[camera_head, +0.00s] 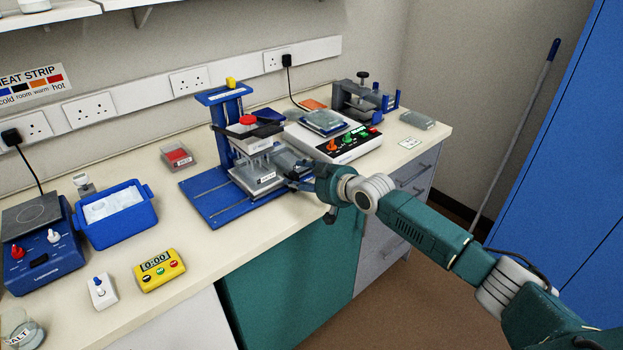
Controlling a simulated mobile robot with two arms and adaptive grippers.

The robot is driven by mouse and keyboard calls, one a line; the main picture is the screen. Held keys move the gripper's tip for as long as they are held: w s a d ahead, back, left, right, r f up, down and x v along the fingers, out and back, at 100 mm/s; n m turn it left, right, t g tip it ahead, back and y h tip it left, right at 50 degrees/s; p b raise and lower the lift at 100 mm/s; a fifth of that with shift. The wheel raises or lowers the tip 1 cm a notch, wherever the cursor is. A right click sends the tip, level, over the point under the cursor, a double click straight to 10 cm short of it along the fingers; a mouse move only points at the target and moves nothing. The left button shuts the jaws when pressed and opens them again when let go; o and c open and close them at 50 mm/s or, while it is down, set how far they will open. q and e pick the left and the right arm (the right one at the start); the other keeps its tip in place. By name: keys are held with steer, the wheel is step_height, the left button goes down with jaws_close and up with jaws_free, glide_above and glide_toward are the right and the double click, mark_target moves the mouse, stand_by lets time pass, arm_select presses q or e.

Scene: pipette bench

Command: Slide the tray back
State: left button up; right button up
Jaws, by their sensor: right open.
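The pipetting stand (238,118) is a blue frame with a red-topped head on a blue base plate (207,203) with slide rails. A grey sliding tray (262,184) with a small label on its front sits low on this base, under the head. My right gripper (299,181) is open at the right side of the tray, close to its front right corner. I cannot tell whether the fingers touch the tray. The gripper and the head hide part of the tray. My left gripper is not in view.
A white control box (345,150) with coloured knobs stands right behind my right gripper. A blue ice tub (120,218), a yellow timer (159,270) and a hot plate (42,255) stand at the left.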

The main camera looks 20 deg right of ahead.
steer(key=v, duration=1.1)
steer(key=shift+s+d+r, duration=0.15)
steer(key=shift+d+r, duration=0.05)
steer(key=shift+d, duration=0.05)
